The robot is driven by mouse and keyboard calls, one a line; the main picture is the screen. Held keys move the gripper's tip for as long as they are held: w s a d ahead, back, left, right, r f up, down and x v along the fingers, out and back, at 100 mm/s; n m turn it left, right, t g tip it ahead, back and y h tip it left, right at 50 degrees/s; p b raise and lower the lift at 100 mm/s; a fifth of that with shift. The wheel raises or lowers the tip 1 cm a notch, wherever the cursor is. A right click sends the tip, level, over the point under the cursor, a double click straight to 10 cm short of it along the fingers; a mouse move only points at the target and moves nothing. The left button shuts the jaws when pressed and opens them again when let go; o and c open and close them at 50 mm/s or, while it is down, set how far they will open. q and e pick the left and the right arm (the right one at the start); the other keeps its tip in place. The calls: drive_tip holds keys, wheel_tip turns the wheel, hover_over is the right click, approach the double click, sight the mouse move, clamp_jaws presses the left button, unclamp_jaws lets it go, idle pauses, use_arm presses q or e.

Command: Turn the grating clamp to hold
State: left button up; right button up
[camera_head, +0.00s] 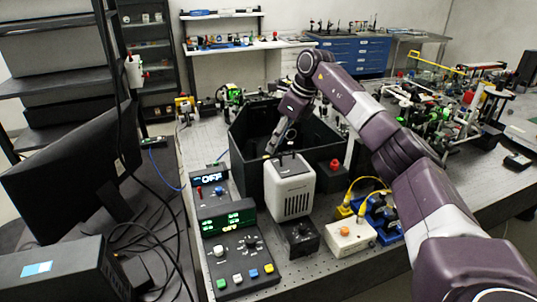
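My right arm comes in from the right and arches over the bench. Its gripper (271,148) points down inside the open-topped black enclosure (246,158). The fingertips are small and partly lost against the dark inside, so I cannot tell whether they are open or shut, or whether they touch anything. I cannot make out the grating clamp; the gripper, the enclosure's walls and the white vented housing (291,190) may hide it. My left gripper is not in view.
A control box with a green display (230,222) and a smaller box reading OFF (209,180) stand front left. A white box with an orange knob (350,238) and blue parts (383,215) stand front right. A monitor (70,170) is at the left. Optics crowd the right bench.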

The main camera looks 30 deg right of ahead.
drive_tip(key=p+x, duration=0.1)
drive_tip(key=x, duration=0.4)
drive_tip(key=shift+w+a+f, duration=0.15)
drive_tip(key=shift+f, duration=0.25)
clamp_jaws()
